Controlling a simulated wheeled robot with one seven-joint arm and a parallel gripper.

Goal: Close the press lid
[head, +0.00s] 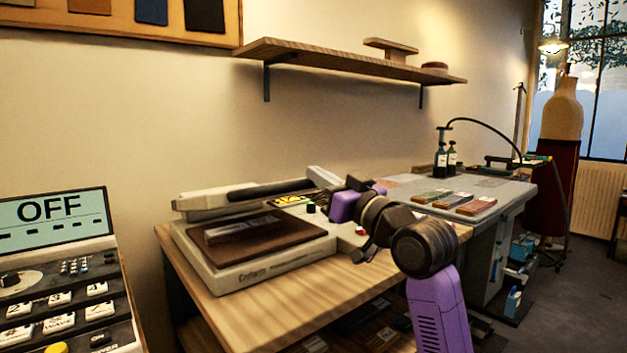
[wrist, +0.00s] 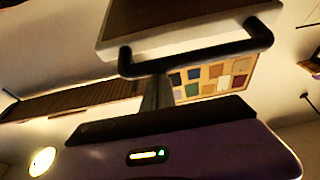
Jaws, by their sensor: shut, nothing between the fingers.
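The press (head: 250,275) stands on a wooden table, with a dark brown pad (head: 215,255) on its pale base. Its pale lid (head: 200,203) is up at the back of the base, apart from the pad. In the wrist view the lid (wrist: 180,40) fills the top, with a black bar handle (wrist: 200,56) along its edge. My gripper (wrist: 154,84) is shut and empty, its fingers pointing at the handle; whether they touch it I cannot tell. In the head view my purple wrist is at the press's right side, and the fingertips are not clear.
A control panel with an OFF display (head: 50,210) stands at the left front. A grey table (head: 400,184) with several coloured blocks (head: 455,201) and bottles (head: 446,160) is to the right. A wooden shelf (head: 350,66) hangs on the wall above the press.

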